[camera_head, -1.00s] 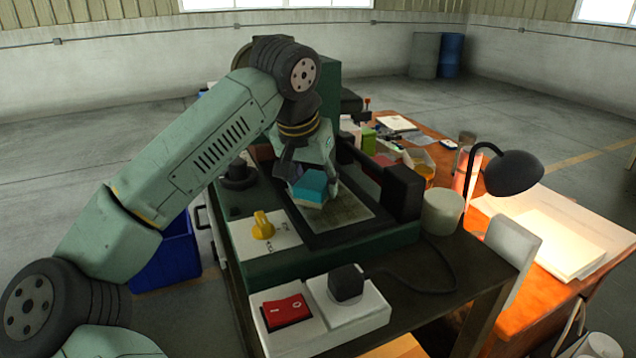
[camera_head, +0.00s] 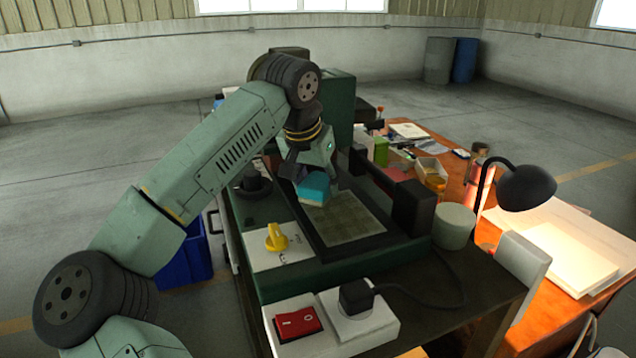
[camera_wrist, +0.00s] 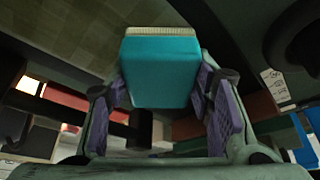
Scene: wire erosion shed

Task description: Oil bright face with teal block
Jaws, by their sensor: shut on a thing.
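The teal block (camera_head: 313,188) is held at the far left end of the flat grey-green face (camera_head: 352,219) set in the dark frame of the green machine. In the wrist view the teal block (camera_wrist: 160,75) sits between both fingers, with a pale ribbed strip (camera_wrist: 160,31) along its far edge. My gripper (camera_head: 315,172) is shut on the block; its purple-grey pads also show in the wrist view (camera_wrist: 163,90). I cannot tell whether the block's underside touches the face. Most of the face is uncovered, with a faint grid pattern.
A yellow knob (camera_head: 276,238) and a red switch (camera_head: 298,324) are at the machine's front. A dark block (camera_head: 413,206) and a pale round pot (camera_head: 453,226) stand to the right. A black lamp (camera_head: 525,188) lights the cluttered orange desk (camera_head: 552,318). A blue bin (camera_head: 187,262) is at left.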

